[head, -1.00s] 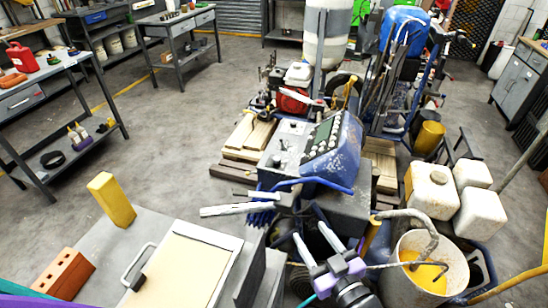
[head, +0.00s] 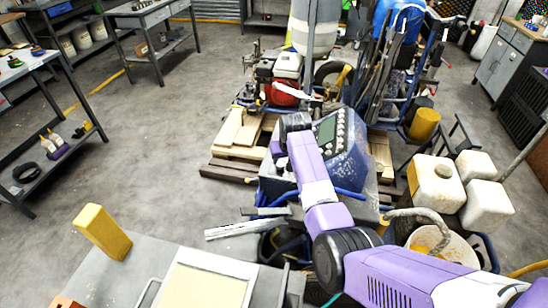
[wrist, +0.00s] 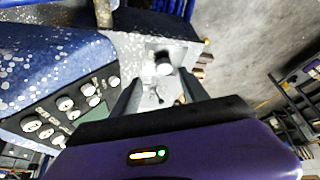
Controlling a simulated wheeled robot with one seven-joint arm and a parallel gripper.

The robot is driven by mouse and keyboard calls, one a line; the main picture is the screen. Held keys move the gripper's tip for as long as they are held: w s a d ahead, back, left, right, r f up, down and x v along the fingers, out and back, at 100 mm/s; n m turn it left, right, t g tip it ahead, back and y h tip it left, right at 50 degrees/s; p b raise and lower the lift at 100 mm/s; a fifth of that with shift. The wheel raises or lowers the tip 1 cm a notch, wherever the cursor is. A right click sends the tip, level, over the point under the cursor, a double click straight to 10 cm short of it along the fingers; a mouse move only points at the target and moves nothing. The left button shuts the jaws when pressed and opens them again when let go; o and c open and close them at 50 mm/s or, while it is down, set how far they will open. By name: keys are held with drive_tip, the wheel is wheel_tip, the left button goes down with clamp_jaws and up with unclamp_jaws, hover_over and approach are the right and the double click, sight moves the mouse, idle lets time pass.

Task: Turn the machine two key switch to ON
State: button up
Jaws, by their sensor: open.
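The blue speckled console (head: 345,160) stands right of centre in the head view, with a grey display and several round knobs on its sloped top. My arm reaches over its left side and hides part of the panel there.
A grey bench with a yellow block (head: 103,232) and a framed tray (head: 205,285) is in front. White jugs (head: 437,185) and a bucket stand right of the console. A pallet with planks (head: 235,150) is behind left. Open floor lies to the left.

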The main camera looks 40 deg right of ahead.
sight(280, 164)
drive_tip(key=shift+g, duration=0.3)
drive_tip(key=shift+w+b+x, duration=0.2)
drive_tip(key=shift+b+x, duration=0.05)
drive_tip(key=shift+x, duration=0.95)
drive_tip(key=shift+w+b+x, duration=0.2)
drive_tip(key=shift+x, duration=1)
drive_tip(key=shift+w+b+x, duration=0.25)
drive_tip(key=shift+x, duration=0.95)
drive_tip(key=shift+a+r, duration=0.15)
drive_tip(key=shift+r, duration=0.05)
clamp_jaws()
